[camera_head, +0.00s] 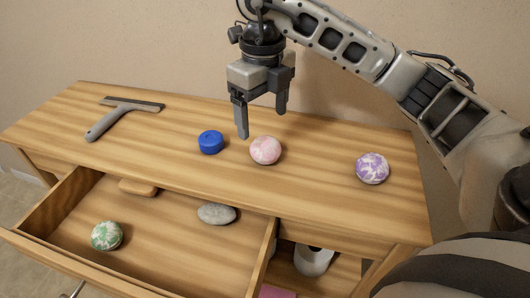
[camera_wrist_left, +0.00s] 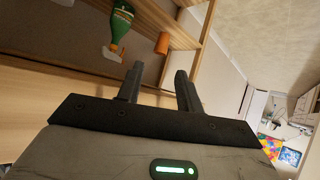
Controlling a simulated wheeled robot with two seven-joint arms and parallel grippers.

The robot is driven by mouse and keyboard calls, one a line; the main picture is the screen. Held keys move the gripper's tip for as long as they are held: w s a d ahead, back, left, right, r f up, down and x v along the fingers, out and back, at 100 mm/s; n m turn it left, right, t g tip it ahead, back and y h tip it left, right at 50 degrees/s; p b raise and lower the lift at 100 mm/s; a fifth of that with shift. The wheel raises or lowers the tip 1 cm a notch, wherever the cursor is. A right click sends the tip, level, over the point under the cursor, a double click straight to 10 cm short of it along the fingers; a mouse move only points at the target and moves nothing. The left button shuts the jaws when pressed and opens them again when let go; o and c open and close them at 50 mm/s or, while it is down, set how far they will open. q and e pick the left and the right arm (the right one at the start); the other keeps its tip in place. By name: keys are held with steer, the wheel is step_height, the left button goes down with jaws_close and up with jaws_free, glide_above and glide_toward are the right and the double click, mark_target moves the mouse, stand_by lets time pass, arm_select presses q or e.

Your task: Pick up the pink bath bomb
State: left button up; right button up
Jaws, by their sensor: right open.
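The pink bath bomb (camera_head: 265,151), a pink and white ball, sits on the wooden table top in the head view. My right gripper (camera_head: 262,122) points down just above and behind it, with its fingers apart and nothing between them. One fingertip is close to the ball's upper left; I cannot tell whether it touches. My left gripper (camera_wrist_left: 160,82) shows only in the left wrist view, with its two fingers apart and empty, away from the table top.
A purple bath bomb (camera_head: 372,168) lies right, a squeegee (camera_head: 118,115) far left. The open drawer (camera_head: 165,240) in front holds a green bath bomb (camera_head: 107,236), a grey stone (camera_head: 216,213) and a wooden piece (camera_head: 138,187).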

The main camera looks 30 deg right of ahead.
mark_target(266, 139)
step_height(266, 139, down, 3)
steer(key=shift+f, duration=0.1)
steer(key=shift+s+d+f+p, duration=0.1)
steer(key=shift+f+p, duration=0.1)
steer(key=shift+f, duration=1.15)
steer(key=shift+s+d+f+p, duration=0.1)
steer(key=shift+f+p, duration=0.05)
steer(key=shift+f, duration=1.15)
steer(key=c, duration=1.1)
